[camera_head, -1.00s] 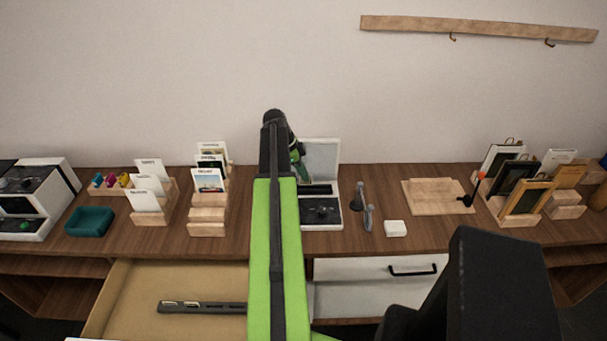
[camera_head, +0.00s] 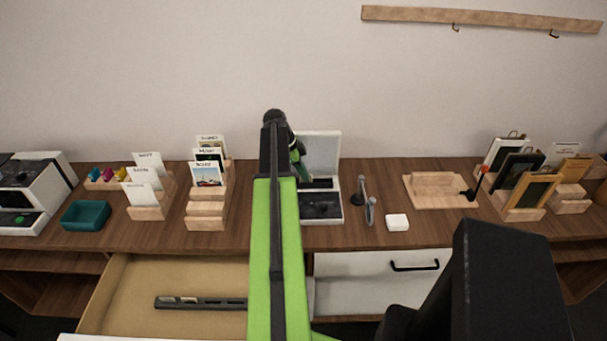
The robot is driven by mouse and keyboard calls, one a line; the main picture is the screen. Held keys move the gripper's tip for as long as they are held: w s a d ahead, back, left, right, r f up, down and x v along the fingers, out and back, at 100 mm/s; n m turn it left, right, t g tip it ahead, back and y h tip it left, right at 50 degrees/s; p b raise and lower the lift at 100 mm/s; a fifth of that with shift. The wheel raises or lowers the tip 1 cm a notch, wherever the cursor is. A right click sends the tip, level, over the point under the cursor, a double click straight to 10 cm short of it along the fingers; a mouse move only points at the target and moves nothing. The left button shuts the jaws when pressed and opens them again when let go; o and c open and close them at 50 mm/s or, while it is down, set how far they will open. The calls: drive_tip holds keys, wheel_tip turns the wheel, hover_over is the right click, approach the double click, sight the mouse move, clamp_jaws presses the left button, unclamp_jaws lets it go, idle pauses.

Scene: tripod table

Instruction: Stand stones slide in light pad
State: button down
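A dark slide strip (camera_head: 200,303) with pale windows lies in the open drawer (camera_head: 135,280) at the lower left; I cannot read any label on it. A white device with an upright pale screen (camera_head: 318,152) and a dark base panel (camera_head: 320,205) stands on the table behind my arm; I cannot tell whether this is the light pad. My green and black arm crosses the middle of the view and hides part of the device and the drawer. My gripper (camera_head: 297,160) is near the device's screen, mostly hidden by the arm, so its fingers cannot be judged.
Wooden card racks (camera_head: 207,205) and a teal tray (camera_head: 87,215) stand at left. A small grey metal stand (camera_head: 365,205) and a white block (camera_head: 397,222) are right of the device. A wooden board (camera_head: 440,200) and framed pictures (camera_head: 530,195) stand farther right. A white drawer (camera_head: 370,285) is below.

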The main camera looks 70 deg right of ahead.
drive_tip(key=c, duration=2.1)
unclamp_jaws()
drive_tip(key=o, duration=0.5)
drive_tip(key=shift+o, duration=0.2)
wheel_tip(320, 180, up, 9)
drive_tip(key=p, duration=0.9)
